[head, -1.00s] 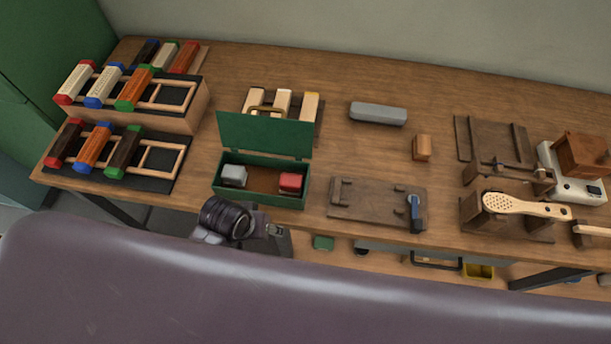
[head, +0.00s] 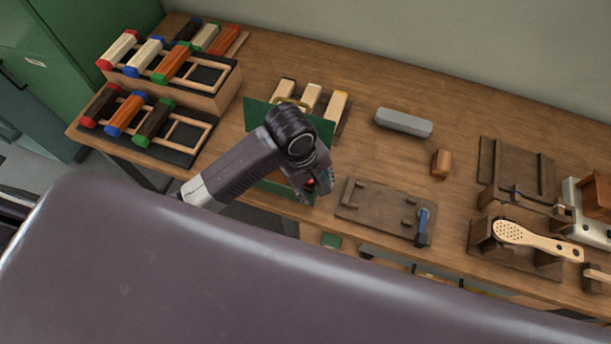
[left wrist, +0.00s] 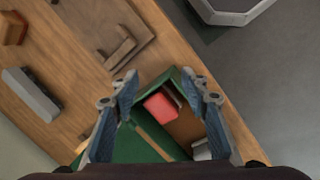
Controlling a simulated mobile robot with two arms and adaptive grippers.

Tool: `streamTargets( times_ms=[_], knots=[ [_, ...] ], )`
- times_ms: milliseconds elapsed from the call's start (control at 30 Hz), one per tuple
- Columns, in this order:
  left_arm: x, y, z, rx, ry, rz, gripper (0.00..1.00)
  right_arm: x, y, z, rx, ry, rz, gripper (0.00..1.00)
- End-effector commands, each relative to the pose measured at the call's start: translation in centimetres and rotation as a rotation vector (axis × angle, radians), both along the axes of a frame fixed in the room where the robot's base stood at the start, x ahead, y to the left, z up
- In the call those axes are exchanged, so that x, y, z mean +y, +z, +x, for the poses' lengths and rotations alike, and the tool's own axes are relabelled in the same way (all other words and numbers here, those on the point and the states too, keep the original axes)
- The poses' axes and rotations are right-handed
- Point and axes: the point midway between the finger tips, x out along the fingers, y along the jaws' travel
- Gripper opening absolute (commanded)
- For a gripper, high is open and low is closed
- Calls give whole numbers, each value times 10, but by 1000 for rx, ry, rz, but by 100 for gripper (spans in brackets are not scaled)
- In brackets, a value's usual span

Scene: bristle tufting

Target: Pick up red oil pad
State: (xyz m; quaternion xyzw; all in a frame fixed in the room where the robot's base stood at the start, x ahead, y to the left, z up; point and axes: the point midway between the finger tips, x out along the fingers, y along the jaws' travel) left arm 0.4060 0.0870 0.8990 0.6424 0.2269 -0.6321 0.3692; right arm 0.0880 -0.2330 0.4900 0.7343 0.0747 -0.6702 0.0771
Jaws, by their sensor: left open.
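The red oil pad (left wrist: 161,107) lies in one end of the open green box (left wrist: 136,145), seen in the left wrist view. In the head view only a bit of its red (head: 310,183) shows past my left gripper (head: 308,192). The left gripper is open, and in the left wrist view its fingers (left wrist: 165,88) stand apart above the box with the pad between them; I see nothing held. A grey pad (left wrist: 202,150) lies at the box's other end. In the head view my left arm hides most of the box. My right gripper is not in view.
Left of the box are racks (head: 190,134) of coloured-end blocks. A brown fixture board (head: 385,209) with a blue-handled clamp stands close on the right. A grey block (head: 403,122) and a small wooden block (head: 441,162) lie behind, with bare table around them.

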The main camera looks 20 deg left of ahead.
Motion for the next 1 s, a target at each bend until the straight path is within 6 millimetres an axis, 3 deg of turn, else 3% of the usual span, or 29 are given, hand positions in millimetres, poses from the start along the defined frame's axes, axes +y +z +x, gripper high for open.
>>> streamTargets(
  times_ms=[200, 400, 567, 1000],
  knots=[
    [23, 9, 38, 105, 382, 79, 42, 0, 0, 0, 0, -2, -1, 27],
    [41, 16, 55, 147, 615, 131, 42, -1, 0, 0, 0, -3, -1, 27],
    [44, 10, 57, 156, 664, 141, 42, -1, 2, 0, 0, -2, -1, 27],
    [47, -46, 54, 155, 661, 141, 42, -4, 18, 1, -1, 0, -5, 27]
  ],
)
